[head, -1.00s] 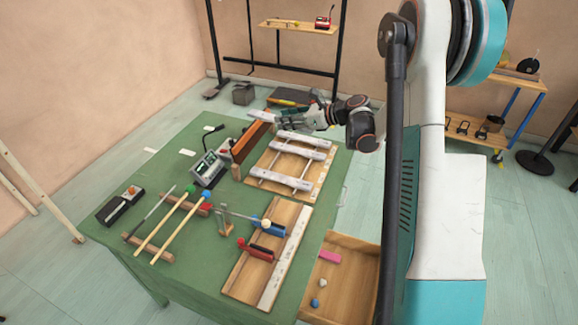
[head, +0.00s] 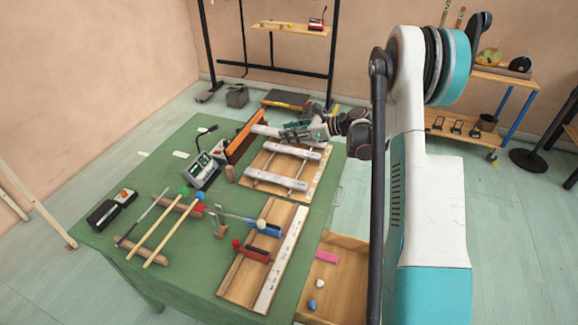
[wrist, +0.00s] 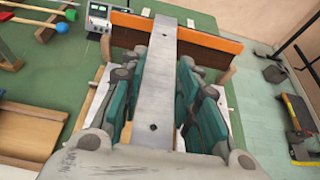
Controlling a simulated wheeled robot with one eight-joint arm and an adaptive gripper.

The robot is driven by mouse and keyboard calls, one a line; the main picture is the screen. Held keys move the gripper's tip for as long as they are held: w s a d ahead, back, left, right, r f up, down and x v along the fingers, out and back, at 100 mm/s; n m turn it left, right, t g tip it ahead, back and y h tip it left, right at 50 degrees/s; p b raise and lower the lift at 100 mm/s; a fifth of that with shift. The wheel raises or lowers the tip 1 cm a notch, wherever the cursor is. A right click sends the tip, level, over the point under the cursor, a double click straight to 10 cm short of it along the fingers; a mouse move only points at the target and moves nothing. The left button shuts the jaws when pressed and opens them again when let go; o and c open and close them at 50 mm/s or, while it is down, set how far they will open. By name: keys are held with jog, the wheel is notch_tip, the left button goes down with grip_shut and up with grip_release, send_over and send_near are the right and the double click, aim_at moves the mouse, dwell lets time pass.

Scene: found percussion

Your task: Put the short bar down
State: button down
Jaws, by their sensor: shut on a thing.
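My gripper (head: 292,133) is shut on a pale grey metal bar, the short bar (head: 263,130), at the far end of the table. In the wrist view the short bar (wrist: 152,95) runs lengthwise between the two green-padded fingers, with a dark hole near each visible end. The bar is above or beside the far part of a wooden frame (head: 285,166), which carries other pale bars, among them a middle bar (head: 292,151) and a near bar (head: 277,180). Whether the held bar touches the frame cannot be told.
An upright orange board (head: 243,137) stands close by the held bar's far end. A grey meter box (head: 202,171) is left of it. Mallets (head: 187,220) on wooden rests and a second wooden board (head: 240,278) lie nearer. An open drawer (head: 345,275) juts out at front right.

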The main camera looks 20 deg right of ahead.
notch_tip(320, 180, down, 14)
jog(key=b, duration=0.4)
jog(key=shift+r, duration=0.2)
jog(key=shift+f, duration=0.2)
jog(key=c, duration=1.2)
grip_release()
jog(key=shift+r, duration=0.1)
